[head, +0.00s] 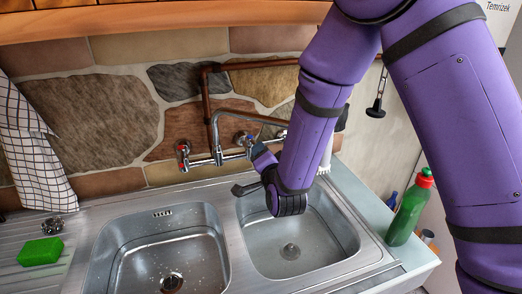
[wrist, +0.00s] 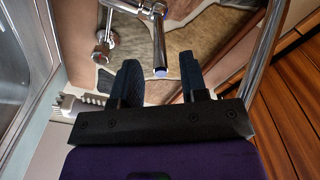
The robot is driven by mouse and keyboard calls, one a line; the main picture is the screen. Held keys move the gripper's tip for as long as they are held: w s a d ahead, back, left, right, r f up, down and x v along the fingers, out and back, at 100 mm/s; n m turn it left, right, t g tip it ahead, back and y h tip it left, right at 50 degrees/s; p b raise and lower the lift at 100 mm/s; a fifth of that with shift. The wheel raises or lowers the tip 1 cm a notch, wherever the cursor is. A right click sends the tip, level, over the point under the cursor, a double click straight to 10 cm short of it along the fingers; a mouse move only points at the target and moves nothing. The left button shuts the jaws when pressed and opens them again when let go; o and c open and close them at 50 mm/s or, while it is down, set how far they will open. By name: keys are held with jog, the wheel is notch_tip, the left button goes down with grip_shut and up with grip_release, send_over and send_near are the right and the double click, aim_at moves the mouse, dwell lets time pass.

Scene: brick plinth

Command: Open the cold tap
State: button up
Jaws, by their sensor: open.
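The chrome mixer tap (head: 218,157) is on the stone wall behind the sink. Its cold tap (head: 243,139) has blue marks and sits at the right of the mixer, partly hidden by my gripper. In the wrist view the cold tap's chrome lever (wrist: 158,45) points toward me and ends in a pale blue tip. My gripper (head: 260,153) is beside the cold tap. In the wrist view my gripper's dark fingers (wrist: 160,64) are open, with the lever tip showing between them. I cannot tell whether they touch it.
The red-marked hot tap (head: 183,157) is at the left. A spout and copper pipe (head: 207,95) rise above the mixer. Two steel basins (head: 158,250) lie below. A green bottle (head: 410,208) stands right, a green sponge (head: 40,251) left. A white brush (head: 326,158) is behind my arm.

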jog(key=shift+x, duration=1.25)
jog(key=shift+c, duration=0.4)
grip_shut()
jog(key=shift+d, duration=0.1)
jog(key=shift+w+d+n+g+y, duration=0.2)
jog(key=shift+d+n+g+y, duration=0.15)
jog(key=shift+n+y, duration=0.5)
jog(key=shift+o, duration=0.4)
grip_release()
